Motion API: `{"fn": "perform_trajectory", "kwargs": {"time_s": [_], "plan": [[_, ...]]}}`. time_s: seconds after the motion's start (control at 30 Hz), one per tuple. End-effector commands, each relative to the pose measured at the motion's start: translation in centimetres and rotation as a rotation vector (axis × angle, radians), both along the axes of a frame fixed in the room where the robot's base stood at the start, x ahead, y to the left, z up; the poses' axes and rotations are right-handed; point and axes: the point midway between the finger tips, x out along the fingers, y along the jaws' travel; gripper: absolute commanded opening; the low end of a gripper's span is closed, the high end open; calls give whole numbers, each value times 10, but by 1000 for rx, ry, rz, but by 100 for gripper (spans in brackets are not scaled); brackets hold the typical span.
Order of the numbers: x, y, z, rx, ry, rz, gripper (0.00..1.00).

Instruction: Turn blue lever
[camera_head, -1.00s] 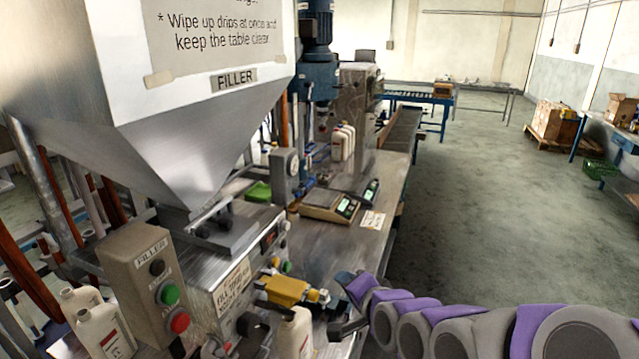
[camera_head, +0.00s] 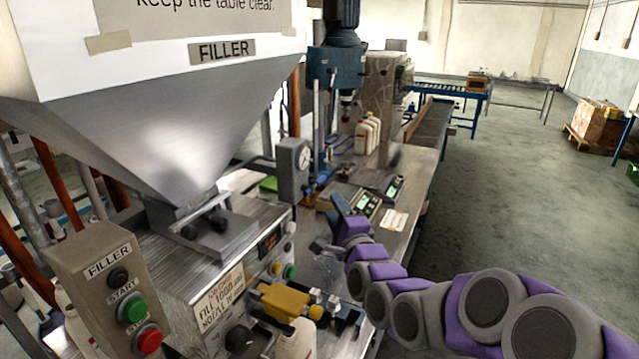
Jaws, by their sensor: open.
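A small blue lever-like part (camera_head: 318,181) shows beside the grey gauge box (camera_head: 293,165), at the back of the metal table. It is small, and its exact angle is hard to tell. My gripper (camera_head: 331,226) is in the middle of the view, over the table. Its two dark fingers are spread apart with nothing between them. It appears in front of and below the blue part, apart from it in the picture. How far apart they are in depth I cannot tell.
The filler hopper (camera_head: 160,130) fills the left. A button box (camera_head: 105,290), a yellow part (camera_head: 285,300) and a white bottle (camera_head: 296,340) are in front. Scales (camera_head: 352,200) stand behind my gripper. White bottles (camera_head: 366,135) stand farther back.

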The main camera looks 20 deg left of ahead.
Motion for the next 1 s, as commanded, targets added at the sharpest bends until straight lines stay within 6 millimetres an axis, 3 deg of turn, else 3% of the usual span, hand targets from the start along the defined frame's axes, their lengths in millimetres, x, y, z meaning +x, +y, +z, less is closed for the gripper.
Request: {"fn": "perform_trajectory", "kwargs": {"time_s": [0.7,1.0], "plan": [[70,60,10,-4,-1,2,42],[90,75,15,-2,1,1,42]]}}
